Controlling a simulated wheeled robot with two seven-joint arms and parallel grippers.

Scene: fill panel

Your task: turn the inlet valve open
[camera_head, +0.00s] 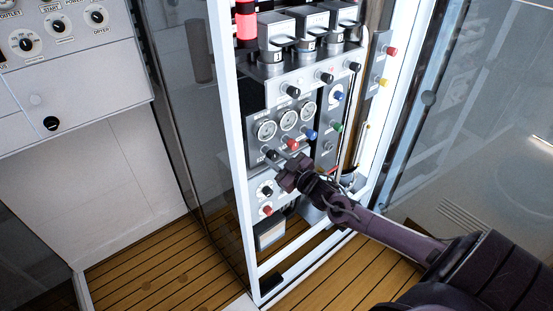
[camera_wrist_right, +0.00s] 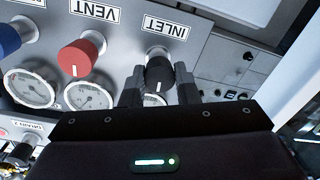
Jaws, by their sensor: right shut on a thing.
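The inlet valve is a black knob (camera_wrist_right: 159,72) with a white mark, beside the INLET label (camera_wrist_right: 166,27) in the right wrist view. My right gripper (camera_wrist_right: 159,88) has one finger on each side of this knob and is shut on it. In the head view my right gripper (camera_head: 284,170) reaches the lower left of the grey panel (camera_head: 300,92), where a black knob (camera_head: 272,155) shows just beyond its fingers. My left gripper is in neither view.
A red VENT knob (camera_wrist_right: 82,56) and a blue knob (camera_wrist_right: 14,36) stand beside the inlet knob. Round gauges (camera_head: 267,130) sit above my right gripper in the head view. A white frame post (camera_head: 238,170) stands close at the left. The wooden floor (camera_head: 150,265) is clear.

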